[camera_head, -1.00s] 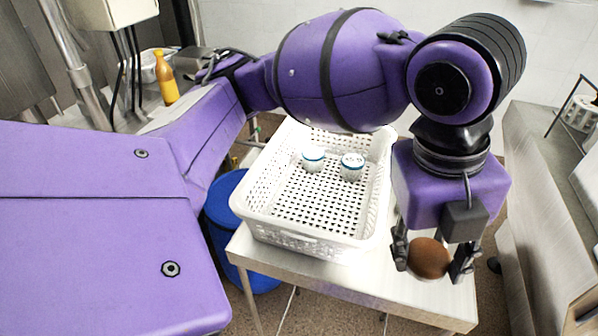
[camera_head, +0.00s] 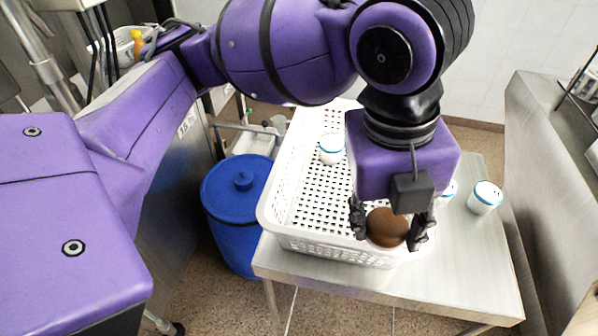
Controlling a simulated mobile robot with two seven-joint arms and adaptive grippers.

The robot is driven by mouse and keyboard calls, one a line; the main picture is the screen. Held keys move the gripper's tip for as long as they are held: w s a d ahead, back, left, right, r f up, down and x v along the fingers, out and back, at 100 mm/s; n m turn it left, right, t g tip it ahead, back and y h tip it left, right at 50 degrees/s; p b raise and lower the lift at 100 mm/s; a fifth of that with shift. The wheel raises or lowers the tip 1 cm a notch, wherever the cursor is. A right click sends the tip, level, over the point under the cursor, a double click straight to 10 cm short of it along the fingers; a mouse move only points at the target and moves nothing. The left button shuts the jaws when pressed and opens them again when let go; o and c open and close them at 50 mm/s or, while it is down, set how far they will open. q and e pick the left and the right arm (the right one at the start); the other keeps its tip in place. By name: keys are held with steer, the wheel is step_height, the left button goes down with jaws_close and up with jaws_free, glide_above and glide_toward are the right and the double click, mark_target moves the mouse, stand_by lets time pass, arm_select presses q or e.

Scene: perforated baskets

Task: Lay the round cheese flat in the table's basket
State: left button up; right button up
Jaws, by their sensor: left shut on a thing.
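The round cheese (camera_head: 387,228) is brown and sits between the fingers of my left gripper (camera_head: 390,232), which is shut on it. The white perforated basket (camera_head: 281,231) stands on the metal table (camera_head: 470,262). In the picture the cheese overlaps the basket's front right part; its height above the basket is hard to tell. A white jar with a blue band (camera_head: 331,149) stands in the basket. My left gripper and wrist hide the basket's right side. My right gripper is not in view.
A white jar with a blue band (camera_head: 485,198) stands on the table right of the basket, and another jar (camera_head: 448,192) is partly hidden behind my gripper. A blue barrel (camera_head: 236,215) stands left of the table. The table's front right is clear.

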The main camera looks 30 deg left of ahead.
arm_select(q)
steer(key=w+a+f+b, duration=0.1)
steer(key=w+a+f, duration=0.3)
steer(key=w+a, duration=0.25)
steer(key=b, duration=0.1)
glide_above(343, 208)
steer(key=s, duration=0.1)
step_height(343, 208, down, 5)
steer(key=shift+s+d+r, duration=0.1)
steer(key=shift+s+d, duration=0.05)
steer(key=shift+w+f, duration=0.25)
steer(key=shift+f, duration=0.1)
steer(key=f, duration=0.3)
steer(key=shift+w+a+f+b, duration=0.2)
steer(key=shift+a+f+b, duration=0.1)
steer(key=shift+a+b, duration=0.05)
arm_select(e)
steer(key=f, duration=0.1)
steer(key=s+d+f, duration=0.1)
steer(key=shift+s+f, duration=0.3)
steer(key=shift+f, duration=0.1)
arm_select(q)
steer(key=o, duration=1.3)
steer(key=shift+f, duration=0.1)
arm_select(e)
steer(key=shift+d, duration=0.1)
